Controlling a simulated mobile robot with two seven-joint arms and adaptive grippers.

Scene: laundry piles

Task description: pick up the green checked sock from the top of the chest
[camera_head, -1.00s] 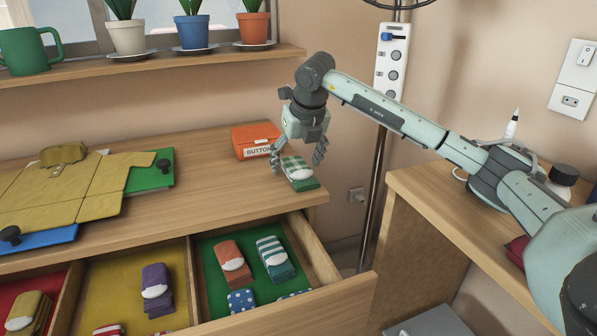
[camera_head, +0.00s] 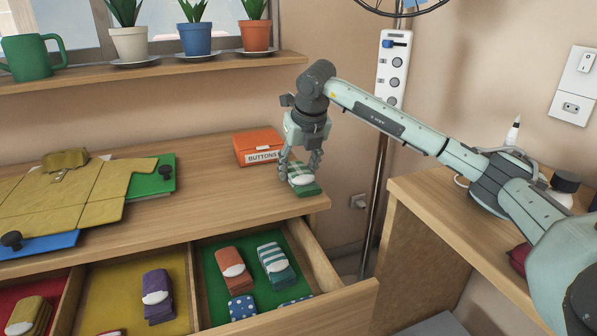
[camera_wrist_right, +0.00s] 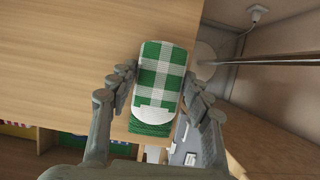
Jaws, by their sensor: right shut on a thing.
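The green checked sock (camera_head: 301,171), folded with a white end, lies at the right end of the chest top (camera_head: 225,205). In the right wrist view the sock (camera_wrist_right: 160,75) lies between the fingers, with a plain green layer (camera_wrist_right: 151,128) under its near end. My right gripper (camera_head: 300,172) points down at the sock, one finger on each side, and is shut on it. The right gripper also shows in the wrist view (camera_wrist_right: 160,98). The sock still appears to be at the level of the chest top. My left gripper is not in view.
An orange button box (camera_head: 258,146) stands just behind and left of the sock. A mustard shirt (camera_head: 75,190) lies on the chest at left. The open drawer (camera_head: 330,305) below holds several folded socks in coloured compartments. A pole (camera_head: 377,190) stands right of the chest.

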